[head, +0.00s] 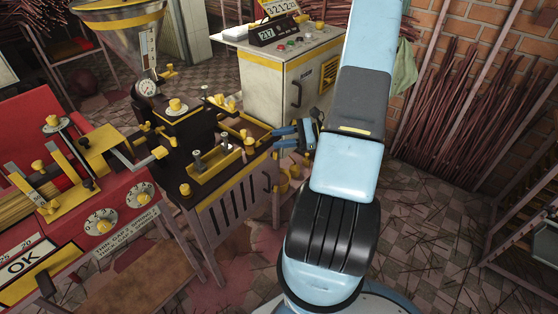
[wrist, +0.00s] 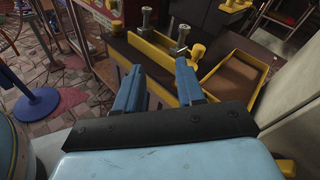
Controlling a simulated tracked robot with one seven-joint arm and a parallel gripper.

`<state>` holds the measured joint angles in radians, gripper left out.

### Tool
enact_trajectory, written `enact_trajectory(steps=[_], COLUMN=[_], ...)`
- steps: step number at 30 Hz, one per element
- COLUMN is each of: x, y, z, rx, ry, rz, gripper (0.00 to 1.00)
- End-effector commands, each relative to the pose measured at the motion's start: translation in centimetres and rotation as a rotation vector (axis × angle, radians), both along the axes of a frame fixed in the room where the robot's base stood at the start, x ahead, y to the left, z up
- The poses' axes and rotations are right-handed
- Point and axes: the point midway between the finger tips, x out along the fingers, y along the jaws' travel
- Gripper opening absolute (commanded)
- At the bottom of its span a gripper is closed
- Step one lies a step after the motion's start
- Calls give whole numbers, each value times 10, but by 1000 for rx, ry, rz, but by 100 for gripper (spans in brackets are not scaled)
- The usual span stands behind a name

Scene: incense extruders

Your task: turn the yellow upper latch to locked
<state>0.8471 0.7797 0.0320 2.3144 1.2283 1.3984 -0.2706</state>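My gripper (head: 282,138) hangs beside the right edge of the dark extruder bench, below the grey cabinet. In the wrist view its two blue fingers (wrist: 158,78) are spread apart with nothing between them. Beyond them is a yellow bracket (wrist: 152,56) with two upright metal bolts; the bracket also shows in the head view (head: 214,172). A yellow knob (wrist: 198,51) stands right of the bolts, apart from the fingers. Several yellow knobs and handles are in view; I cannot tell which one is the upper latch, or its position.
A yellow-rimmed tray (wrist: 264,66) lies right of the fingers. The grey cabinet (head: 285,82) stands behind the bench. A red machine (head: 110,215) is at the left. Incense bundles (head: 475,130) lean on the brick wall. The floor (head: 430,220) at right is mostly open, with scattered sticks.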

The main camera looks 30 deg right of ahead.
Motion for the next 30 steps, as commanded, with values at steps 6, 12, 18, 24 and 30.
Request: enact_trajectory(steps=[6,12,18,24,30], x=[-4,-16,-32,-43,-38], y=[-35,-63,-83,-91,-90], z=[-56,-109,-157,-182,-188], rx=[150,271,361,405,413], ry=[46,83,115,131,133], rz=[-228,-443,-631,-734,-755], gripper=[38,38,38,38,38])
